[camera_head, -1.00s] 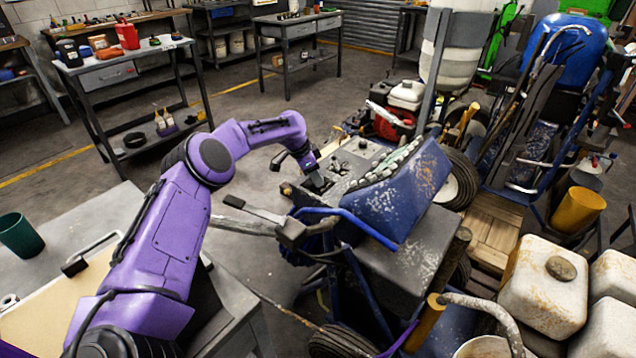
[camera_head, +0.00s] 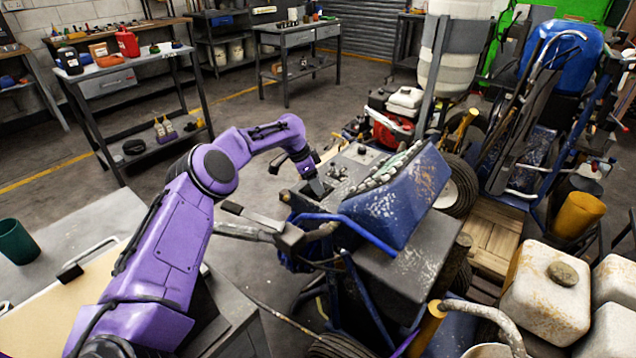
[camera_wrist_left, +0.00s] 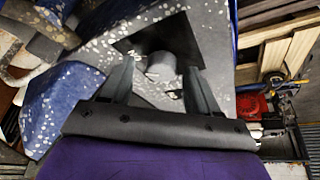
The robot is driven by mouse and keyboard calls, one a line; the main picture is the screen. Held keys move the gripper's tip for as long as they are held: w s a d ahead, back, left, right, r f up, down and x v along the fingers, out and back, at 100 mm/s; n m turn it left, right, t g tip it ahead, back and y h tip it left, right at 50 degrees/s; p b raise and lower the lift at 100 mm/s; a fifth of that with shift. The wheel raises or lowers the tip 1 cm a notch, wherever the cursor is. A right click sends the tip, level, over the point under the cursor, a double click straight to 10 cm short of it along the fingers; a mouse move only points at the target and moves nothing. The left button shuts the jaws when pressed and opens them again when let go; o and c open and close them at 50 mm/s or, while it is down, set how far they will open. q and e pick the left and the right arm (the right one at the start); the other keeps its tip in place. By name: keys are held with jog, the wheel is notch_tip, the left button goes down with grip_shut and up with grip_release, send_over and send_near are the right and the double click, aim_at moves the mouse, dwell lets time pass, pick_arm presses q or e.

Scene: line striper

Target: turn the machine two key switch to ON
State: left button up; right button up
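The blue-and-grey machine (camera_head: 400,195) stands in the middle of the head view, with a speckled grey control panel (camera_head: 352,162) on top. My left gripper (camera_head: 318,187) points down at the panel's near left part, by a dark square plate. In the left wrist view, this black plate (camera_wrist_left: 130,45) carries a short grey cylinder (camera_wrist_left: 161,64), with a small light piece beside it that may be the key. My left gripper (camera_wrist_left: 160,82) has its two fingers apart, one on each side of the cylinder. I cannot tell whether they touch it. The switch's setting is not readable. My right gripper is not in view.
A blue tube rail (camera_head: 345,220) and a dark-ended handle (camera_head: 265,230) stick out near my left arm. A bench with a green cup (camera_head: 17,242) is at left. White jugs (camera_head: 545,290) crowd the right. Open floor lies behind the arm.

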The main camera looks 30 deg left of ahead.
pick_arm(q)
jog(key=shift+a, duration=0.1)
jog(key=v, duration=1)
jog(key=shift+r, duration=0.2)
jog(key=x, duration=1)
jog(key=shift+f, duration=0.3)
